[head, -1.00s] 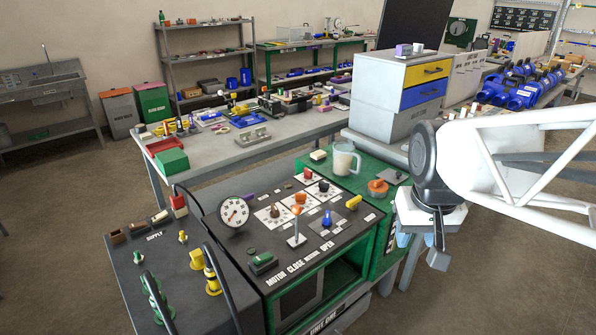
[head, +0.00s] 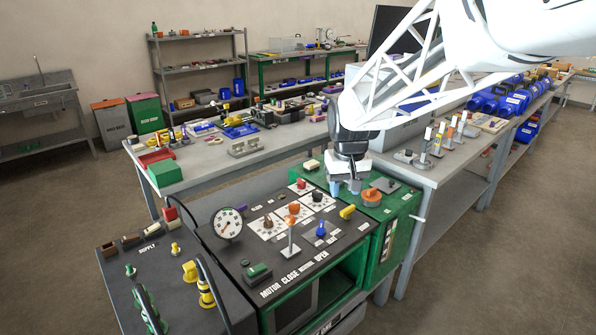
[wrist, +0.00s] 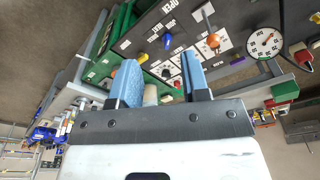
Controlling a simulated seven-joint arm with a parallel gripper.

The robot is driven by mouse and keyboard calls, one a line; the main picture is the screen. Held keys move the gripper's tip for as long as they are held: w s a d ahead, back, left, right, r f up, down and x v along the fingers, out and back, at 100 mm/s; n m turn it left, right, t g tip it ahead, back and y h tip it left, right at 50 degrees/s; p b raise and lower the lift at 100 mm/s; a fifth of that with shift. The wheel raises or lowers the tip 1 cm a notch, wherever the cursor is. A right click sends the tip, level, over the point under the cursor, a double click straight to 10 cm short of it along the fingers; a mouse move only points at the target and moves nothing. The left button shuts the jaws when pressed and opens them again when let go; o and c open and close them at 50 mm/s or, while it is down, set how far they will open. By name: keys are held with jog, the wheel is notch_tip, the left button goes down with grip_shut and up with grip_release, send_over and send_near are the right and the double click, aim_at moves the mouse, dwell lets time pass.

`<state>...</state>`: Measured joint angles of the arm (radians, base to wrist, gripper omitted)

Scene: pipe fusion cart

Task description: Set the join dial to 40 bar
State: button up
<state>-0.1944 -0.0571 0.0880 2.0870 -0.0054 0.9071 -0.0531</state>
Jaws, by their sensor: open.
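The control panel (head: 262,254) on the green cart carries several dials on white plates. A brown-knobbed dial (head: 268,222), an orange-knobbed dial (head: 294,208) and a dark-knobbed dial (head: 317,197) stand in a diagonal row, with a small red knob (head: 301,184) behind. Their labels are too small to read, so I cannot tell which is the join dial. In the wrist view the orange knob (wrist: 213,41) lies beyond the fingers. My gripper (head: 345,188) hangs at the panel's back right, apart from the dials; in the wrist view its blue fingers (wrist: 160,78) are spread and empty.
A pressure gauge (head: 228,223) stands up at the panel's left. A blue knob (head: 321,230), a yellow handle (head: 347,212) and an upright lever (head: 290,244) crowd the panel. An orange knob (head: 371,195) sits on the green top right of my gripper.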

jog(key=w+a+f+n, duration=0.2)
jog(key=w+a+f, duration=0.7)
jog(key=w+a, duration=0.45)
jog(key=n+g, duration=0.1)
send_over(268, 217)
notch_tip(268, 217, down, 13)
jog(key=shift+d+r, duration=0.1)
jog(key=shift+r, duration=0.05)
jog(key=shift+f, duration=0.2)
jog(key=shift+f, duration=3.85)
jog(key=shift+c, duration=0.4)
grip_shut()
